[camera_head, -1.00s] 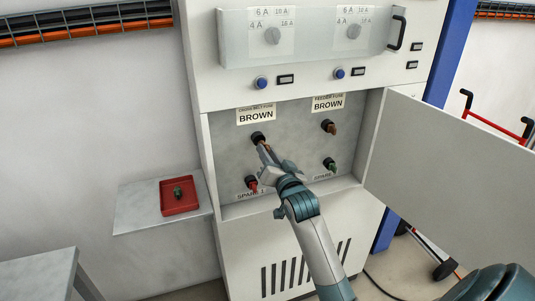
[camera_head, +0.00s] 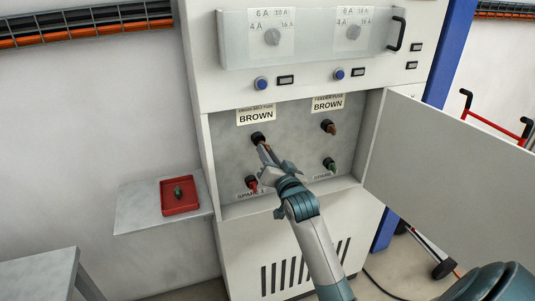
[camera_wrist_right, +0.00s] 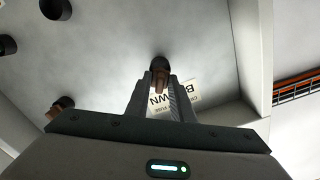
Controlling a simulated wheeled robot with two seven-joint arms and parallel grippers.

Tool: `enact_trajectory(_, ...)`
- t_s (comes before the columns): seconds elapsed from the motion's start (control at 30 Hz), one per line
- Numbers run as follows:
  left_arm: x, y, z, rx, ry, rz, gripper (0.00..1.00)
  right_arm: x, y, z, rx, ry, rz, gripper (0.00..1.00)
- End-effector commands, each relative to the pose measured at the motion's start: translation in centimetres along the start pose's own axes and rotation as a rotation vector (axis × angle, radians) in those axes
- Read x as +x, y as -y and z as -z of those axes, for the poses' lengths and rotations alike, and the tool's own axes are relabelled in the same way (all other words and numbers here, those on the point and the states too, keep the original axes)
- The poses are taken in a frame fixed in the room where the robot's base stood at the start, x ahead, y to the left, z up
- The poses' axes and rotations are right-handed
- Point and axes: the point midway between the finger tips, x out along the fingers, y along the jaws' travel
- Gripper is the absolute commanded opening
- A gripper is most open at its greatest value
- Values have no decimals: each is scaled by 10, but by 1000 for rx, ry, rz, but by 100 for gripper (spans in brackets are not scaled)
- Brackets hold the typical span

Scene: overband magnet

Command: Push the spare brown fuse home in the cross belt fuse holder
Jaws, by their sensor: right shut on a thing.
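The cross belt fuse holder (camera_head: 257,137) is a black round socket under a BROWN label (camera_head: 257,116) on the cabinet's inner panel. My right gripper (camera_head: 267,151) is at this holder, with its fingers pointing into the panel. In the right wrist view the gripper (camera_wrist_right: 157,92) is shut on the brown fuse (camera_wrist_right: 160,80). The fuse's far end meets the black holder (camera_wrist_right: 159,64); how deep it sits I cannot tell. In the head view the fingers mostly hide the fuse. My left gripper is not in view.
The feeder holder has a brown fuse (camera_head: 329,127). A red fuse (camera_head: 251,183) and a green fuse (camera_head: 329,164) sit in the lower spare holders. A red tray (camera_head: 194,205) with a green fuse (camera_head: 178,192) stands on the left shelf. The open door (camera_head: 445,160) bounds the right side.

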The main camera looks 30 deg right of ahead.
Motion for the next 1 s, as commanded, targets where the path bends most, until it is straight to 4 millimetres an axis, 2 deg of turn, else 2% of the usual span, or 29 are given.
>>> enact_trajectory(1.0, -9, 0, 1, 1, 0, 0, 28, 0, 1, 1, 1, 0, 0, 0)
